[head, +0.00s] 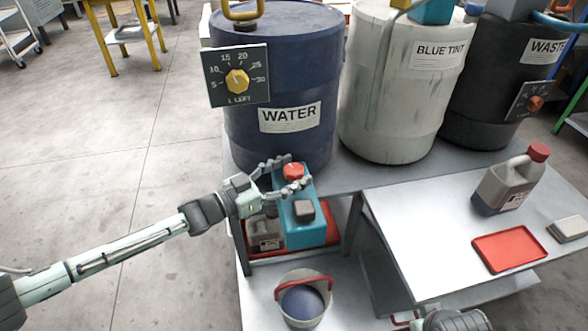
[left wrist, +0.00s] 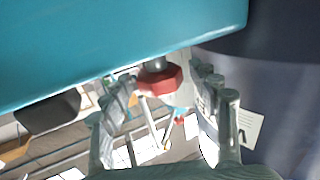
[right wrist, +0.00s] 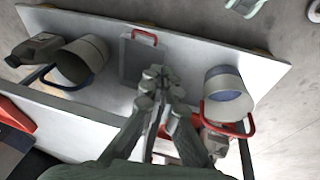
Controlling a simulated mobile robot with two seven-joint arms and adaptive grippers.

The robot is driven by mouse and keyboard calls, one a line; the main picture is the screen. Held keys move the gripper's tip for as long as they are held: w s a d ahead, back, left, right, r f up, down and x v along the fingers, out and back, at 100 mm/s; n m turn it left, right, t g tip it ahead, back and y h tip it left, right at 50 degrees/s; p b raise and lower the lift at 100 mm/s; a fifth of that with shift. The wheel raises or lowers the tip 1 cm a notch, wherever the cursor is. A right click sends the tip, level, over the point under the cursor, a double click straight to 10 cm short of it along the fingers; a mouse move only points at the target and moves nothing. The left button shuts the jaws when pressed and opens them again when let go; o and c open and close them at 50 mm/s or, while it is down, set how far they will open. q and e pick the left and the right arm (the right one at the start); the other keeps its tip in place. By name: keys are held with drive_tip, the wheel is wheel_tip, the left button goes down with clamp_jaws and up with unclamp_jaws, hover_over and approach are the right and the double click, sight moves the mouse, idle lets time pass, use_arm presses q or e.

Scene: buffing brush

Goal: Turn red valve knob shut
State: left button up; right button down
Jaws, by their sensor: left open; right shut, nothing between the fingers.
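In the left wrist view the knob (left wrist: 158,82) is a faceted red piece on a short dark stem. My left gripper (head: 289,174) is open, with one finger on each side of the knob; I cannot tell whether either finger touches it. My right gripper (right wrist: 160,82) is shut and empty, and shows over the lower shelf in the right wrist view. Only part of my right arm shows at the bottom of the head view.
The blue water drum (head: 275,140), with a yellow dial (head: 237,81), stands just behind the knob. The blue tint drum (head: 385,110) and dark waste drum (head: 475,120) stand to its right. A bucket (head: 320,320) is below. A jug (head: 490,193) and red tray (head: 510,250) occupy the right table.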

use_arm(q)
drive_tip(key=shift+w+d, duration=0.2)
drive_tip(key=shift+d, duration=0.15)
drive_tip(key=c, duration=1.1)
drive_tip(key=shift+c, duration=0.4)
use_arm(e)
drive_tip(key=shift+f, duration=0.15)
